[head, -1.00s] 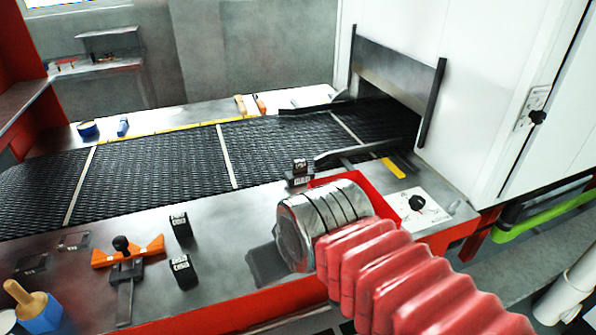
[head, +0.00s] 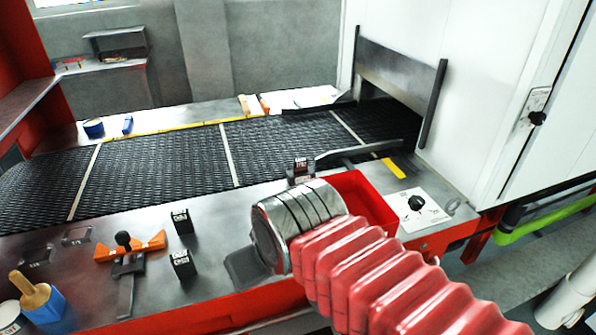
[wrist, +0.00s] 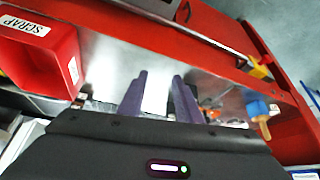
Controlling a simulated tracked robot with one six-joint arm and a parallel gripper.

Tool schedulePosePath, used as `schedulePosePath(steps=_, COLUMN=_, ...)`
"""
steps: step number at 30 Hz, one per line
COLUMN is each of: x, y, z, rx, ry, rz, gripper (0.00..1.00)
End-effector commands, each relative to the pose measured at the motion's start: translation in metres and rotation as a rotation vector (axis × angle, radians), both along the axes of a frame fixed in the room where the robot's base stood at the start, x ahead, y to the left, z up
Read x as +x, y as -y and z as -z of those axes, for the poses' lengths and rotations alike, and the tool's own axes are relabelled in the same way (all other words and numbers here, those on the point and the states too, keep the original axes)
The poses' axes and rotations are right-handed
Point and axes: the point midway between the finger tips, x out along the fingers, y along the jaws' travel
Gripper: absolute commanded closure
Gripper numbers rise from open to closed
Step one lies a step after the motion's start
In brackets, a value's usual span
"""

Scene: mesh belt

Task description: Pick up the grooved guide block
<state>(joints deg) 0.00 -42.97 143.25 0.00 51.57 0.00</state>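Black blocks with white labels stand on the steel front ledge in the head view: one rear block (head: 181,221), one nearer the front (head: 183,263) and one by the belt edge (head: 301,167), partly covered by my wrist. The labels are too small to read, and I cannot tell which block is the grooved guide block. My gripper's fingers are hidden in the head view behind my silver wrist. In the wrist view my gripper (wrist: 160,95) shows two dark purple fingers apart, with bright surface between them and no block clearly held.
A red scrap bin (head: 378,200) stands right of my wrist; it also shows in the wrist view (wrist: 35,60). An orange fixture with a black knob (head: 130,248) and a blue pot with a wooden handle (head: 45,303) are at left. The black mesh belt (head: 170,170) runs behind.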

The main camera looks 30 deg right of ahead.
Motion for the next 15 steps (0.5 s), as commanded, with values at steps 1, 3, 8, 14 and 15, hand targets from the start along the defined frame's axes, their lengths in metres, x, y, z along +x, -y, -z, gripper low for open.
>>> schedulePosePath(steps=1, x=0.000, y=0.000, z=0.000, rx=0.000, ry=0.000, rz=0.000, gripper=0.65)
schedulePosePath(steps=3, x=0.002, y=0.002, z=0.000, rx=-0.003, ry=0.003, rz=0.006, gripper=0.60)
schedulePosePath(steps=8, x=0.017, y=0.020, z=-0.001, rx=-0.029, ry=0.037, rz=0.050, gripper=0.49)
schedulePosePath(steps=14, x=0.058, y=0.072, z=-0.004, rx=-0.101, ry=0.142, rz=0.170, gripper=0.44)
schedulePosePath(steps=15, x=0.068, y=0.085, z=-0.006, rx=-0.116, ry=0.169, rz=0.194, gripper=0.44)
